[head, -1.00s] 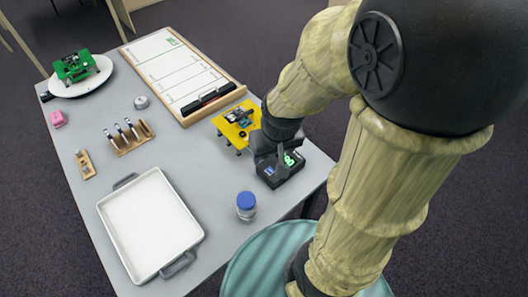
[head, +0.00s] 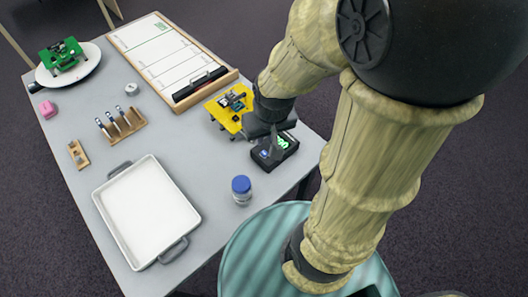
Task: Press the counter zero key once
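The counter (head: 281,157) is a small black box with lit green digits and a blue patch on its top, near the table's right edge. My gripper (head: 274,150) points down at the counter, its fingertips over or on its top between the blue patch and the digits. I cannot tell whether the fingertips touch it. The fingers look close together, but their opening is too small to make out. The gripper covers part of the counter's top, and no zero key can be made out.
A yellow stand (head: 227,112) with a small device is right behind the counter. A blue-capped jar (head: 241,190) stands in front. A white tray (head: 130,218), a wooden-framed board (head: 155,55), a rack of pens (head: 122,127) and a green model (head: 60,54) occupy the rest of the table.

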